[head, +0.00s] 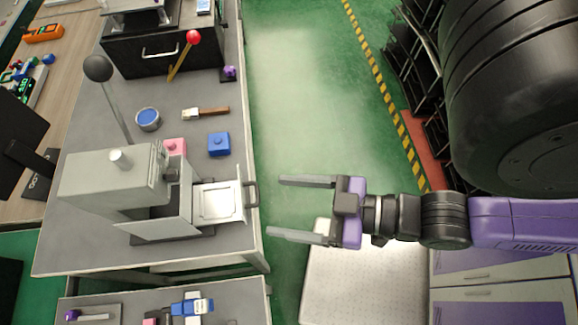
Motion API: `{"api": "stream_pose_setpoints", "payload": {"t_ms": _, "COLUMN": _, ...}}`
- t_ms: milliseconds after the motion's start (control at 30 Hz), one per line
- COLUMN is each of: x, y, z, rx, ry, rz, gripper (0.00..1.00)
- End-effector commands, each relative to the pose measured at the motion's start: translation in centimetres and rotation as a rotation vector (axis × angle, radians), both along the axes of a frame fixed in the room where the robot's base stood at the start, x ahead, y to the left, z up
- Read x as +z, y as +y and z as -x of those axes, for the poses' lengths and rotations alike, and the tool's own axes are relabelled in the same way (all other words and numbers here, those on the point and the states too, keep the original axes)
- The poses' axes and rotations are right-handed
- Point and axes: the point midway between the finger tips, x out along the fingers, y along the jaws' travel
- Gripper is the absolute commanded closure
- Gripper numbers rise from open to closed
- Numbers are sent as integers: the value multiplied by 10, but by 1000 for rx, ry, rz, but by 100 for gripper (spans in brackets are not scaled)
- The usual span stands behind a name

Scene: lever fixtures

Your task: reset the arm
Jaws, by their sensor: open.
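My gripper (276,208) is open and empty over the green floor, to the right of the grey workbench (82,248). Its two fingers point left toward the machine. My arm comes in from the right side of the view. A grey box-like machine (110,180) stands on the workbench with a pulled-out white drawer (218,201) that has a dark handle (251,194) facing my gripper. The gripper and the handle look apart. A lever with a black ball (98,68) rises behind the machine. Another lever with a red ball (193,38) stands farther back.
A blue tin (148,119), a brush (205,112), a blue block (219,144) and a pink block (175,147) sit on the workbench. A black drawer cabinet (160,52) stands at the back. A lower bench (240,300) is in front. The green floor (300,100) is clear.

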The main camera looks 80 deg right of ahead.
Motion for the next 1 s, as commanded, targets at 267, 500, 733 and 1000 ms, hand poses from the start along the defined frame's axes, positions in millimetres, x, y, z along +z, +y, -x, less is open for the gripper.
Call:
{"api": "stream_pose_setpoints", "payload": {"t_ms": 267, "x": -15, "y": 0, "z": 0, "rx": 0, "ry": 1, "rz": 0, "gripper": 24}}
{"api": "stream_pose_setpoints", "payload": {"t_ms": 500, "x": -63, "y": -1, "z": 0, "rx": 0, "ry": 1, "rz": 0, "gripper": 24}}
{"api": "stream_pose_setpoints", "payload": {"t_ms": 733, "x": -78, "y": -1, "z": 0, "rx": 0, "ry": 1, "rz": 0, "gripper": 24}}
{"api": "stream_pose_setpoints", "payload": {"t_ms": 1000, "x": -78, "y": -1, "z": 0, "rx": 0, "ry": 1, "rz": 0, "gripper": 24}}
